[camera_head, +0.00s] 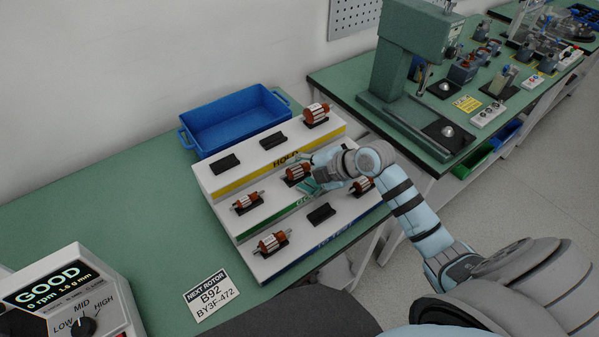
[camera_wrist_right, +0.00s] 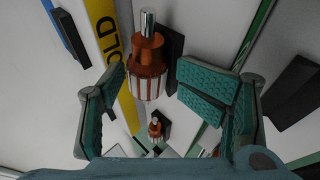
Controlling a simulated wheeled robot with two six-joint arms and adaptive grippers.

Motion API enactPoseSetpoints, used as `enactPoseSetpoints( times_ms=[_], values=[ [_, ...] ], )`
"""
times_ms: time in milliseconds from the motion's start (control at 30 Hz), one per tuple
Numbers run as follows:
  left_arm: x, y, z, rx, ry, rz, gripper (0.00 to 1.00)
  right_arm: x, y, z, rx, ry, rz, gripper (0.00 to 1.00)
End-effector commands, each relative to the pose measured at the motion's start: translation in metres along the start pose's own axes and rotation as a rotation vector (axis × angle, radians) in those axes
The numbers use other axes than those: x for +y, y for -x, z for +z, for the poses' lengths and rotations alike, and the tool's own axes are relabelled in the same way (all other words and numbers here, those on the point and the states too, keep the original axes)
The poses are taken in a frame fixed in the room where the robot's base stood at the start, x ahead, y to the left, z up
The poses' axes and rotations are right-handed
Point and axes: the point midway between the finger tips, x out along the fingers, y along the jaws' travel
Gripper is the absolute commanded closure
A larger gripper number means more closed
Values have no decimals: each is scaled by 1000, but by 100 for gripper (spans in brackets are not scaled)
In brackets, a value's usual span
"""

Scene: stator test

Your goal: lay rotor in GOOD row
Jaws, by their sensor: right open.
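The stepped white rack (camera_head: 213,187) has a yellow HOLD strip on top, a green strip on the middle row and a blue strip at the bottom. My right gripper (camera_head: 312,182) is open at the middle row. A copper-and-steel rotor (camera_head: 297,173) lies there on a black cradle; in the right wrist view this rotor (camera_wrist_right: 147,80) shows between the open fingers (camera_wrist_right: 158,92), with no clear grip. Another rotor (camera_head: 246,202) lies to its left in the same row. My arm hides the row's right end. My left gripper is out of view.
The top row holds a rotor (camera_head: 316,114) and empty cradles (camera_head: 273,140). The bottom row holds rotors (camera_head: 271,243) and an empty cradle (camera_head: 321,214). A blue bin (camera_head: 236,118) stands behind.

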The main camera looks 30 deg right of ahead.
Motion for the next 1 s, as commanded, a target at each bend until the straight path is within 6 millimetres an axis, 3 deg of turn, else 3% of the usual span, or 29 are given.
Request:
enactPoseSetpoints(
  times_ms=[467, 567, 800, 1000],
  values=[
    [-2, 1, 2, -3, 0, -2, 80, 2, 8, 0, -2, 6, 5, 42],
    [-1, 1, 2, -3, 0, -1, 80, 2, 27, 1, -4, 10, 3, 42],
    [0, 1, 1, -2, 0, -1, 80, 1, 94, 0, -5, 14, -4, 42],
    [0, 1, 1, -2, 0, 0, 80, 1, 117, 0, -4, 8, 2, 42]
  ],
)
